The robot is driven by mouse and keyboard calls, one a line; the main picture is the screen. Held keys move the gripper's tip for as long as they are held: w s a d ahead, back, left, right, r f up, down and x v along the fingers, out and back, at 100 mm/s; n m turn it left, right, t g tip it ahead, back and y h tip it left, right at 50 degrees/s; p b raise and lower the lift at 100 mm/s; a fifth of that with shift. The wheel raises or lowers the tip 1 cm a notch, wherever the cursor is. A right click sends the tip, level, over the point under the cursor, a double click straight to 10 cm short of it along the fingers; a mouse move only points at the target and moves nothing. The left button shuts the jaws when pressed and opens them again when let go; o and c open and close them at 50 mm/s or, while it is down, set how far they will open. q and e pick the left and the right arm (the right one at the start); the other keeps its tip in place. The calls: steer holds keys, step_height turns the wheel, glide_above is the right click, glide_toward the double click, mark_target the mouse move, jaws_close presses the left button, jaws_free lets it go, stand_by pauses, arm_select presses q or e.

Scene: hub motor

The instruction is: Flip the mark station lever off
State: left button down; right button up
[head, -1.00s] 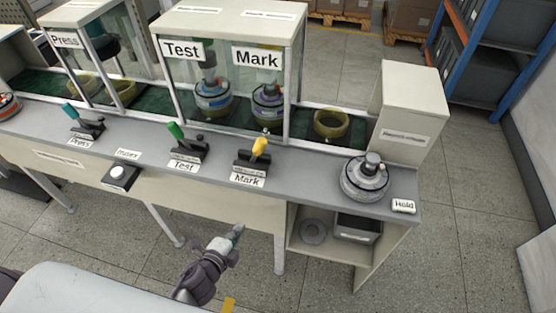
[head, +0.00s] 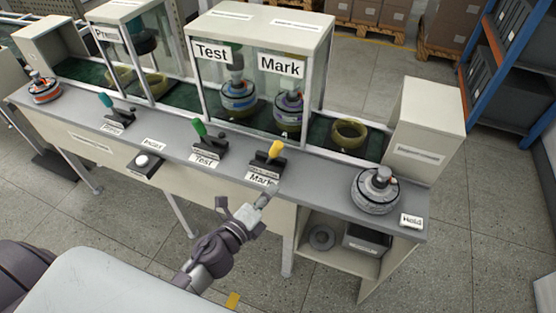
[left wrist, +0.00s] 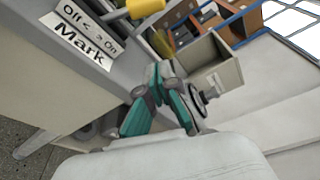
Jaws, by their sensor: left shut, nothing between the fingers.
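The mark station lever (head: 275,150) has a yellow handle and a dark base on the bench top, behind the Mark label. It leans right in the head view, the On side of its Off/On plate (left wrist: 88,33). The yellow handle (left wrist: 144,7) is cut off by the top edge of the left wrist view. My left gripper (head: 264,197) is shut and empty at the bench's front edge, just in front of the Mark label and apart from the lever. Its teal fingers (left wrist: 160,78) show in the left wrist view. My right gripper is not in view.
The green Test lever (head: 199,128) and the teal Press lever (head: 106,101) stand to the left, both leaning left. A hub motor (head: 376,190) sits at the bench's right end by the Hold label. The glass Test and Mark enclosure (head: 262,22) rises behind the levers.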

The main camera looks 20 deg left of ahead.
mark_target(272, 150)
arm_select(q)
steer(key=p+x, duration=0.1)
steer(key=x, duration=0.6)
steer(key=shift+w+d, duration=0.1)
steer(key=shift+w, duration=0.25)
steer(key=shift+w+a+r+p, duration=0.25)
steer(key=shift+w+a+p, duration=0.15)
steer(key=shift+w+a, duration=0.15)
steer(key=shift+w+a+r+p, duration=0.2)
steer(key=shift+w+a+p, duration=0.2)
steer(key=shift+a, duration=0.25)
steer(key=shift+w+a+r, duration=0.1)
steer(key=shift+w+a, duration=0.1)
steer(key=shift+a, duration=0.2)
steer(key=shift+a+r+n, duration=0.1)
steer(key=shift+a+n, duration=0.15)
steer(key=shift+n, duration=0.15)
steer(key=shift+a, duration=0.1)
steer(key=a+n+b, duration=0.1)
steer(key=n, duration=0.1)
steer(key=a+r+n+t, duration=0.1)
steer(key=shift+a+n+h+b, duration=0.2)
steer(key=shift+n+h+b, duration=0.1)
steer(key=shift+n+b, duration=0.1)
steer(key=shift+a+n+t+b, duration=0.2)
steer(key=shift+a+n+b, duration=0.1)
steer(key=shift+a+n, duration=0.5)
steer(key=shift+a+n+t+b, duration=0.25)
steer(key=shift+a+n, duration=0.25)
steer(key=shift+n, duration=0.6)
